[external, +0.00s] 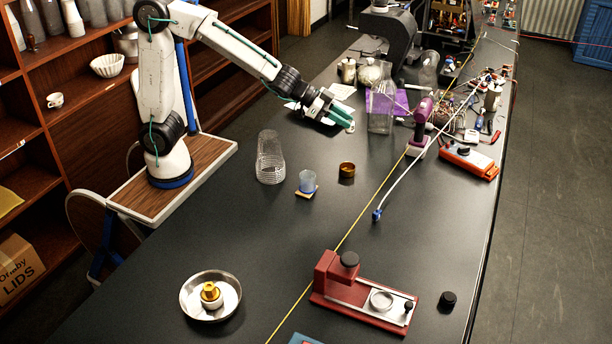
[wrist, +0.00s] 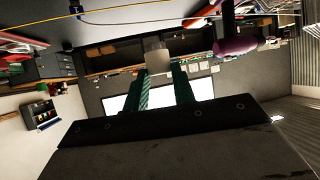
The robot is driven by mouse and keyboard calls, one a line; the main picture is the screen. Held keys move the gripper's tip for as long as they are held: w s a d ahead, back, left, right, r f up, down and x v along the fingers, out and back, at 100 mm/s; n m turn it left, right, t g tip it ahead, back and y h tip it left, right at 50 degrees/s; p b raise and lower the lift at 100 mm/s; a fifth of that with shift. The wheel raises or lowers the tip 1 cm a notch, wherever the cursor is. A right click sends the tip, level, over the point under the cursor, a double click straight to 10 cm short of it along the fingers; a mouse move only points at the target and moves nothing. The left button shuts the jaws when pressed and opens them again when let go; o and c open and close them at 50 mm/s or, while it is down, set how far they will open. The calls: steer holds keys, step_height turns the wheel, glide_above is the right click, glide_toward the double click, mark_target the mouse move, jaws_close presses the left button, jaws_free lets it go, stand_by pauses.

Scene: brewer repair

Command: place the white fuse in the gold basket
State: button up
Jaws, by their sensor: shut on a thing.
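My gripper (external: 342,118) is held out over the far part of the black table, with its green fingers close together. In the wrist view, my gripper (wrist: 162,78) is shut on a pale white cylinder, the white fuse (wrist: 157,57), which sticks out past the fingertips. In the external view the fuse is too small to make out clearly. A small round gold cup, which looks like the gold basket (external: 347,170), stands on the table below my gripper in the picture, apart from it. Its inside looks dark.
A blue cup (external: 307,181) on a small coaster and stacked clear cups (external: 270,160) stand left of the basket. A glass flask (external: 381,108) and a purple-handled tool (external: 421,118) stand right of my gripper. A metal bowl (external: 186,302) holds another gold-topped piece (external: 211,292).

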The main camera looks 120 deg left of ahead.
steer(key=shift+s+a+f, duration=0.1)
steer(key=shift+a+f, duration=0.15)
steer(key=shift+f, duration=2.3)
steer(key=shift+w+a+f, duration=0.1)
steer(key=shift+a+f, duration=0.2)
steer(key=shift+f, duration=2.2)
steer(key=shift+s+a+f, duration=0.1)
steer(key=shift+a+f, duration=0.15)
steer(key=shift+f, duration=2.3)
steer(key=o, duration=1.1)
steer(key=shift+c, duration=0.2)
steer(key=shift+r, duration=0.15)
step_height(320, 180, up, 7)
